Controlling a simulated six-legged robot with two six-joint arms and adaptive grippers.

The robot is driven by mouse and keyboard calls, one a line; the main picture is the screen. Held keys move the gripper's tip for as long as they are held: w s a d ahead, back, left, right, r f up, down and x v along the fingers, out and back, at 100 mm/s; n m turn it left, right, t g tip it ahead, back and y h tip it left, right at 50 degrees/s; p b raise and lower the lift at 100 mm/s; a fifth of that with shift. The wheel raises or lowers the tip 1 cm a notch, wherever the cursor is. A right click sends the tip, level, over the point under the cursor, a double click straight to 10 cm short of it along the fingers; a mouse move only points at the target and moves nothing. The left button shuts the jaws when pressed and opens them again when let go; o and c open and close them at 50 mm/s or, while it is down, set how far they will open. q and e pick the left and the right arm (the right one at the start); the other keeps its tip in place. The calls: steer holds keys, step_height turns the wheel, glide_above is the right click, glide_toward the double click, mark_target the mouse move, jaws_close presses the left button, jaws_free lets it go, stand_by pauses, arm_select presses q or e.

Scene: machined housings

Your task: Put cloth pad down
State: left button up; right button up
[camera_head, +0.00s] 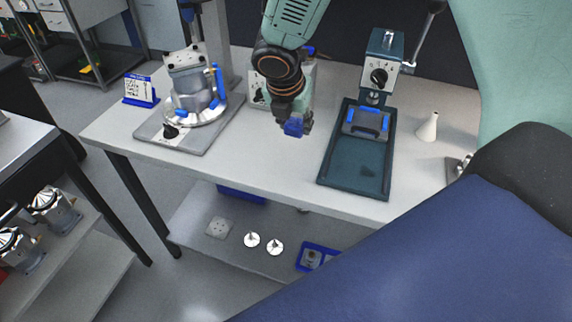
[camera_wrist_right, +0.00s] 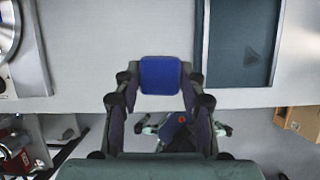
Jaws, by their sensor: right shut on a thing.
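The cloth pad is a small blue block (camera_wrist_right: 160,75) between the two fingertips of my right gripper (camera_wrist_right: 159,82) in the wrist view. In the head view my right gripper (camera_head: 297,124) hangs over the middle of the white table, and the blue pad (camera_head: 293,128) shows at its tip. The gripper is shut on the pad. In the wrist view bare tabletop lies beyond the pad, with the front edge below it. I cannot tell the pad's exact height above the table. My left gripper is not in view.
A dark tray (camera_head: 356,176) with a press stands right of the gripper. A metal housing (camera_head: 193,84) on a grey base plate (camera_head: 174,142) stands left, beside a blue-framed sign (camera_head: 140,91). A white cone bottle (camera_head: 428,127) is at the right. The tabletop (camera_head: 262,154) between plate and tray is clear.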

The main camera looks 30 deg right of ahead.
steer(key=shift+s+d+f, duration=0.3)
steer(key=shift+s+d, duration=0.05)
steer(key=b, duration=0.3)
glide_above(298, 162)
steer(key=a, duration=0.1)
steer(key=shift+n, duration=0.3)
steer(key=f, duration=0.3)
steer(key=s+f, duration=0.1)
steer(key=f, duration=0.1)
steer(key=shift+a+f, duration=0.15)
steer(key=shift+f, duration=0.05)
steer(key=shift+w+f, duration=0.2)
steer(key=shift+f, duration=0.1)
steer(key=shift+s+d+f+b, duration=0.15)
steer(key=shift+f+b, duration=0.15)
steer(key=shift+f, duration=0.3)
steer(key=shift+s+d+f+b, duration=0.1)
steer(key=shift+f+b, duration=0.2)
steer(key=shift+f, duration=0.3)
steer(key=shift+s+f, duration=0.15)
steer(key=shift+f, duration=0.3)
steer(key=shift+w+a, duration=0.25)
steer(key=shift+w+d+f+b, duration=0.1)
steer(key=shift+f+b, duration=0.15)
steer(key=shift+b, duration=0.05)
steer(key=o, duration=1)
steer(key=shift+s+r, duration=0.15)
steer(key=shift+s, duration=0.1)
steer(key=shift+o, duration=0.5)
steer(key=shift+w, duration=0.2)
